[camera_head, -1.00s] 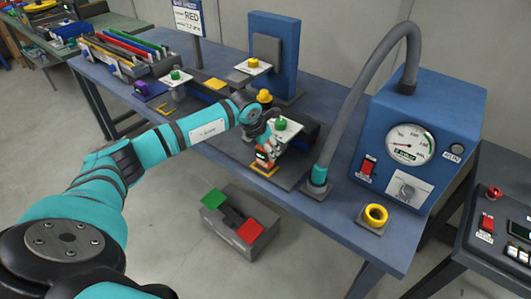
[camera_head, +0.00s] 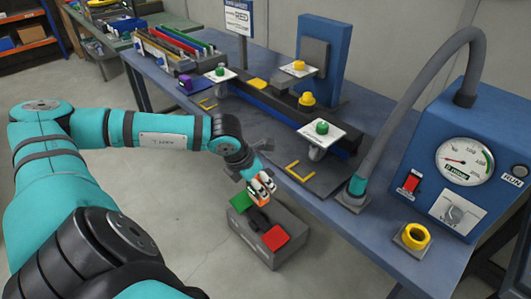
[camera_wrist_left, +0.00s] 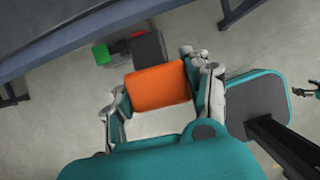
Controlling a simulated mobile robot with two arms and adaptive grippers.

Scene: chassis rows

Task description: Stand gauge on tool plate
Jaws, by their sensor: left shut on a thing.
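My left gripper (camera_head: 262,188) is shut on the orange gauge (camera_wrist_left: 157,87). It holds the gauge in the air, in front of the table's near edge and above the foot-pedal box in the head view. In the left wrist view the gauge lies between the two fingers, with a dark grey part (camera_wrist_left: 149,47) beyond it. The dark tool plate (camera_head: 318,181) with yellow corner marks lies on the table near its front edge, and its marked spot is bare. A small dark and teal shape at the wrist view's right edge may be my right gripper (camera_wrist_left: 305,91); its fingers are unclear.
A grey box (camera_head: 280,246) with a green and a red pedal stands on the floor. The blue gauge cabinet (camera_head: 466,150) and its hose stand on the table to the right. A white plate with a green button (camera_head: 322,128) stands behind the yellow marks.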

